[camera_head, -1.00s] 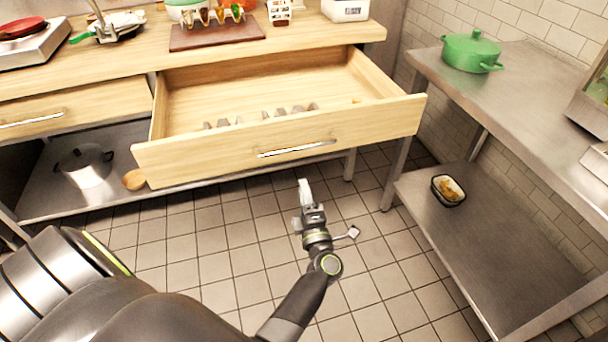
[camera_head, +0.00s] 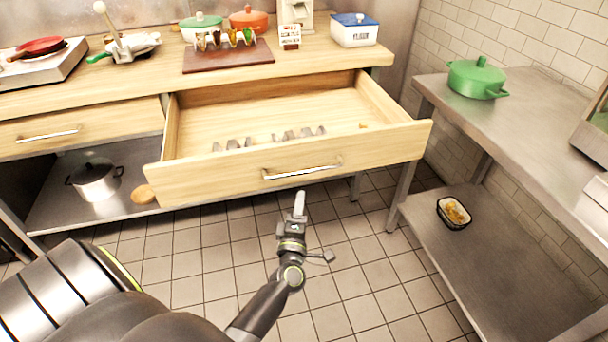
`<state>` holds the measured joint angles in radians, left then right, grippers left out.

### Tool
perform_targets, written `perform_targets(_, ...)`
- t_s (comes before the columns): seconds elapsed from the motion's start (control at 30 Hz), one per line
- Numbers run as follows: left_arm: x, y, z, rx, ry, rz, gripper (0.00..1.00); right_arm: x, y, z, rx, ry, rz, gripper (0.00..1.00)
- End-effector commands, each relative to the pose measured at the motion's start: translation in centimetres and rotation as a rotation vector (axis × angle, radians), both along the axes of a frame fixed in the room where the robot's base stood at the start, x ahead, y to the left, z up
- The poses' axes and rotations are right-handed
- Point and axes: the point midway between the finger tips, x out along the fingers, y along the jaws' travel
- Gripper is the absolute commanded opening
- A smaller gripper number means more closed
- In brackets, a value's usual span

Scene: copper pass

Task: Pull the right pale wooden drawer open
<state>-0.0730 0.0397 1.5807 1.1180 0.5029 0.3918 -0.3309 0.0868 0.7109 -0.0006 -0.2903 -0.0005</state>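The right pale wooden drawer (camera_head: 210,181) stands pulled well out from under the counter, with its inside in view. Its metal bar handle (camera_head: 301,173) runs along the middle of the front. Several small grey pieces (camera_head: 270,138) stand in a row inside the drawer. My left gripper (camera_head: 300,204) is just in front of and below the handle, with a visible gap. Its fingers are seen edge-on and overlap, so I cannot tell how far apart they are. Nothing shows held in it. My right gripper is not in view.
The left drawer (camera_head: 80,127) is closed. A lidded pot (camera_head: 96,182) stands on the shelf below it. A steel side table at right carries a green pot (camera_head: 477,79), with a small dish (camera_head: 454,212) on its lower shelf. Tiled floor (camera_head: 340,260) in front is clear.

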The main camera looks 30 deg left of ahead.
Motion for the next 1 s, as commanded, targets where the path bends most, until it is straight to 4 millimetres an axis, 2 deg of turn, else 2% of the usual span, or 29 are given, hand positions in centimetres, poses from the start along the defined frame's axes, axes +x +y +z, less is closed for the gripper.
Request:
perform_targets(0.03,1.1,0.5,0.5,0.003,-0.003,-0.001,0.33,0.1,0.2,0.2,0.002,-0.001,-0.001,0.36)
perform_targets(0.2,4.2,2.1,0.9,0.003,-0.002,0.0,0.33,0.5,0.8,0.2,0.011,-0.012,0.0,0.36)
perform_targets(0.4,6.7,3.3,1.4,0.001,-0.002,0.0,0.33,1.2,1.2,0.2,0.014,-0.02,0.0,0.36)
perform_targets(0.6,7.7,3.9,1.5,0.0,-0.001,0.001,0.33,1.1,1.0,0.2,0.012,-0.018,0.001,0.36)
perform_targets(0.87,7.7,3.9,1.5,0.0,0.0,0.001,0.33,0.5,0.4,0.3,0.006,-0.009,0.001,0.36)
perform_targets(1.0,7.7,3.9,1.5,0.0,0.0,0.001,0.15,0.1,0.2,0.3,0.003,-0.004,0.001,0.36)
